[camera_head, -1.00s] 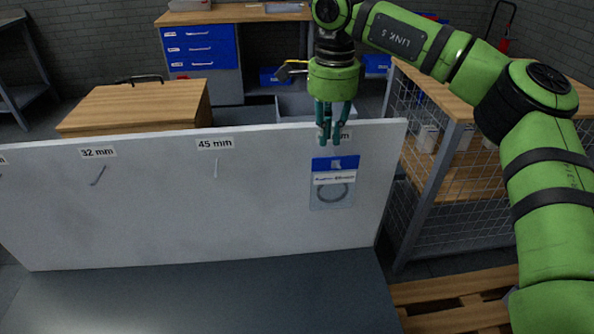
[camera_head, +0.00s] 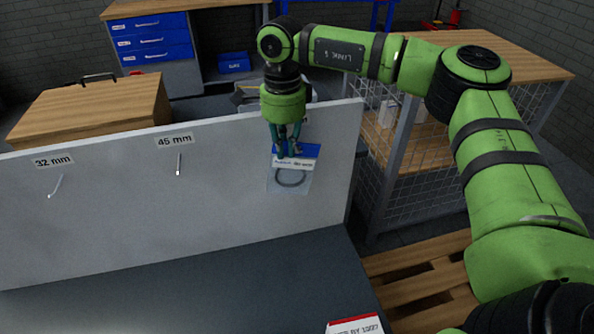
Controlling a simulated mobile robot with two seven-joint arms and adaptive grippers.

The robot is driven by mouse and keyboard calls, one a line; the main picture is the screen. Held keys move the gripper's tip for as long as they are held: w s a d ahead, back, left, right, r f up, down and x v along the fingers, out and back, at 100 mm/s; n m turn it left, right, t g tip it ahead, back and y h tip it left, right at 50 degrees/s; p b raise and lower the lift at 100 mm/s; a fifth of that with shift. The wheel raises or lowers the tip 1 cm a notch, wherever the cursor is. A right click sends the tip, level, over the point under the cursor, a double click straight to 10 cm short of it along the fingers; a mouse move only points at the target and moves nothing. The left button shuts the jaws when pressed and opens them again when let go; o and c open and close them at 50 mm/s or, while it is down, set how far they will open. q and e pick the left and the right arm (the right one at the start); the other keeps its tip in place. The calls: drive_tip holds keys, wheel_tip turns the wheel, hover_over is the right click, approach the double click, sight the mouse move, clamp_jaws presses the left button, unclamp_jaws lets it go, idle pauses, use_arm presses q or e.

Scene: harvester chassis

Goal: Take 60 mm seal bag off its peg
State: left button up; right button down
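The seal bag (camera_head: 290,180), clear with a blue and white header and a dark ring inside, hangs at the right end of the white peg board (camera_head: 110,215). My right gripper (camera_head: 288,154) points down in front of the bag's header, its teal fingers overlapping the top of the bag. The fingers hide the bag's peg and most of the size label above it. I cannot tell whether they grip the header. My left gripper is not in view.
The 45 mm peg (camera_head: 179,164) and the 32 mm peg (camera_head: 56,186) are empty. A grey surface (camera_head: 200,285) lies clear below the board. A mesh-sided bench (camera_head: 405,150) stands to the right. A red and white labelled item (camera_head: 355,326) shows at the bottom edge.

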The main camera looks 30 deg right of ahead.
drive_tip(key=shift+r+b, duration=0.3)
drive_tip(key=shift+r, duration=0.2)
drive_tip(key=shift+s+r, duration=0.1)
drive_tip(key=shift+r, duration=0.1)
use_arm(q)
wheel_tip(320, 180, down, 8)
drive_tip(key=b, duration=0.7)
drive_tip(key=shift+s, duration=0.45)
use_arm(e)
drive_tip(key=s+a, duration=0.3)
drive_tip(key=s, duration=0.9)
drive_tip(key=s+a, duration=0.3)
drive_tip(key=s, duration=1)
drive_tip(key=shift+a+f, duration=0.2)
drive_tip(key=shift+a, duration=0.05)
